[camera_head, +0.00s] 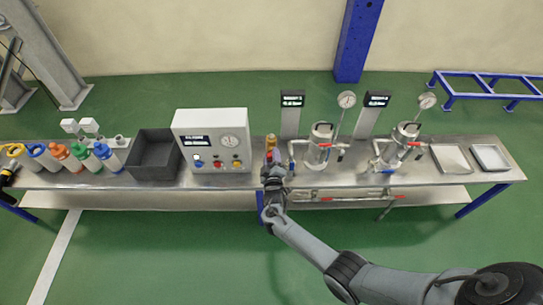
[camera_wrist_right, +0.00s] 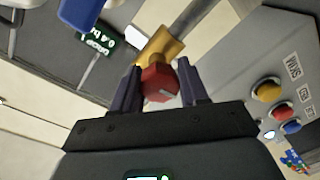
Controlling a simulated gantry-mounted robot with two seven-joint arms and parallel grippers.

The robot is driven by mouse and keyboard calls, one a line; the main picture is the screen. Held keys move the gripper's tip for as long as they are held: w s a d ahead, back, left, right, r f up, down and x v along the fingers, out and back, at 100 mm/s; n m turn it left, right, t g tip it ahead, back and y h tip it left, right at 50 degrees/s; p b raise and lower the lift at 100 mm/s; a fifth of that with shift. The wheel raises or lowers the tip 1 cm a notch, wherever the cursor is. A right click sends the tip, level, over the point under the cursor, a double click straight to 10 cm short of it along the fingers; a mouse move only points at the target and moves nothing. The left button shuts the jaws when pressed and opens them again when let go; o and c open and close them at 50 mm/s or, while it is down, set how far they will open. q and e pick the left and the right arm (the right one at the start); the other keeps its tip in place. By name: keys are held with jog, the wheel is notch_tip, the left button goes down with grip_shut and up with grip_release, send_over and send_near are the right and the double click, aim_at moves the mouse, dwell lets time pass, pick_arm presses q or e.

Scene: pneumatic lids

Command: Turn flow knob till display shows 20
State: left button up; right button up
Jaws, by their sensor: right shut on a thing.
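The flow knob is a red knob (camera_wrist_right: 158,84) on a brass-coloured valve body (camera_wrist_right: 160,47) with a metal pipe. In the head view the brass part (camera_head: 271,140) stands just right of the white control box, and the knob is mostly hidden by my gripper. My right gripper (camera_head: 271,158) reaches it from the front. In the wrist view my right gripper's dark fingers (camera_wrist_right: 160,70) stand on both sides of the red knob, shut on it. A small lit display (camera_wrist_right: 97,42) shows beyond, its digits tilted and too small to read surely.
The white control box (camera_head: 211,125) with a gauge and coloured buttons is close on the left. Two metal vessels (camera_head: 321,145) (camera_head: 402,145) with gauges and displays (camera_head: 292,100) stand on the right. A dark bin (camera_head: 152,155) and several coloured-top bottles are further left.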

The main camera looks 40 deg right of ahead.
jog(key=shift+n, duration=0.4)
jog(key=o, duration=1)
jog(key=shift+o, duration=0.2)
jog(key=shift+s+a+p, duration=0.2)
jog(key=shift+s+p, duration=0.05)
jog(key=shift+p, duration=0.05)
jog(key=p+v, duration=0.3)
jog(key=v, duration=0.7)
jog(key=shift+s, duration=0.1)
